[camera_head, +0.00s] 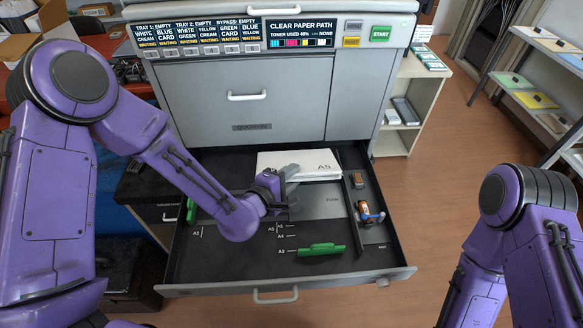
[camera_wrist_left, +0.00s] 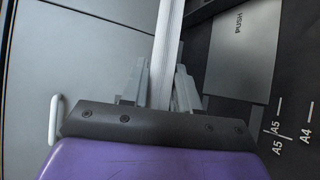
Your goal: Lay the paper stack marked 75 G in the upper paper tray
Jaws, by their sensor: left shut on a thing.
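A white paper stack (camera_head: 300,162) is at the back of the open paper tray (camera_head: 215,272). Its visible mark looks like A5; I see no 75 G mark. My left gripper (camera_head: 287,185) is over the tray at the stack's near side. In the left wrist view, my left gripper (camera_wrist_left: 160,85) is shut on the stack, whose pale edge (camera_wrist_left: 168,45) runs between the two grey fingers. I cannot tell whether the stack touches the tray floor. Only part of my right arm shows at the right; its gripper is out of view.
A green guide (camera_head: 322,249) lies near the tray's front, another (camera_head: 191,210) at its left wall. Right of a divider are a brown block (camera_head: 357,180) and a small figure (camera_head: 370,213). The machine's closed front (camera_head: 240,110) rises behind.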

